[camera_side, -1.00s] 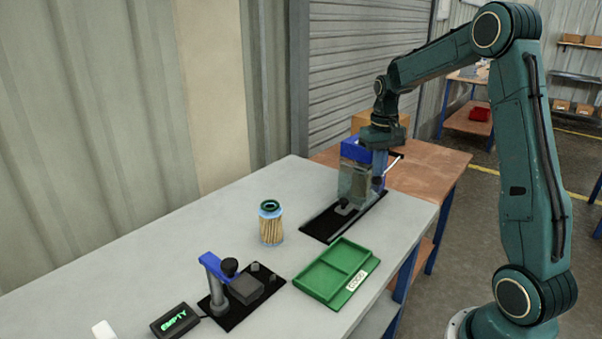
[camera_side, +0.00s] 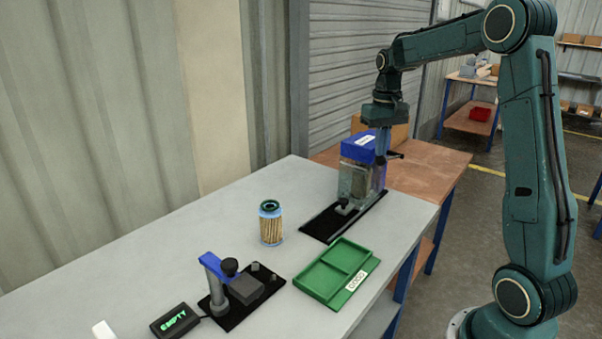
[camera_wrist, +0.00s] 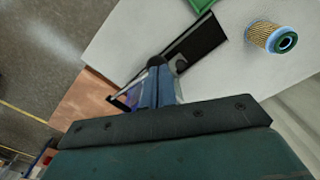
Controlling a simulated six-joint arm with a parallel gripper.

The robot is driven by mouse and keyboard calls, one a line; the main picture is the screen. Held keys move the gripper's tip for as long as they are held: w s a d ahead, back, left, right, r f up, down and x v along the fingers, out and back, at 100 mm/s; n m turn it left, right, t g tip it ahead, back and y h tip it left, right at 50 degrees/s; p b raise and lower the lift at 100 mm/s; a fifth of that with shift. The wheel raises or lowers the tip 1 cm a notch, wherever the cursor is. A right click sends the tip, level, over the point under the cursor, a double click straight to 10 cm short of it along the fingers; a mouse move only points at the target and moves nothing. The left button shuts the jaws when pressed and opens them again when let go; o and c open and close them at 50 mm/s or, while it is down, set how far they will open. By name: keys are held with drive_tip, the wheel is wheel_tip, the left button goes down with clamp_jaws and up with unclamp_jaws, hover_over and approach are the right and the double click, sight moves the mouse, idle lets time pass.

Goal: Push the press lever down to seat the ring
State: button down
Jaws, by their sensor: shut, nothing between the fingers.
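The press (camera_side: 365,150), with a blue head and a clear front, stands on a black base plate (camera_side: 322,225) at the bench's far end. A short dark bar, seemingly its lever (camera_side: 396,155), sticks out to the right of the head. My gripper (camera_side: 382,150) points down at the press's right side, close to this bar; I cannot tell whether they touch. In the wrist view my gripper (camera_wrist: 156,72) has its fingers together, empty, over the press, which they partly hide. A pleated filter cartridge (camera_side: 271,228) with a green ring (camera_side: 269,206) on top stands upright on the bench, away from the press.
A green two-part tray (camera_side: 337,272) lies at the bench's right edge. A small fixture with a blue arm (camera_side: 220,266) stands at the front, beside a display (camera_side: 175,320) reading "EMPTY". A cardboard box (camera_side: 398,132) is behind the press. The bench's middle left is clear.

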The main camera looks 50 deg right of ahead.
drive_tip(key=shift+r, duration=2.45)
drive_tip(key=shift+s+a+r, duration=0.1)
drive_tip(key=shift+a+r, duration=0.05)
drive_tip(key=shift+a, duration=0.3)
drive_tip(key=s+a+r+n+t, duration=0.15)
drive_tip(key=s+a, duration=0.25)
drive_tip(key=a, duration=0.4)
drive_tip(key=s+a+r+n+t, duration=0.1)
drive_tip(key=s+a+r+n, duration=0.1)
drive_tip(key=s+a, duration=0.35)
drive_tip(key=s+a+f+n+t, duration=0.2)
drive_tip(key=s+a+f+t, duration=0.1)
drive_tip(key=s+a, duration=0.7)
drive_tip(key=shift+f, duration=0.9)
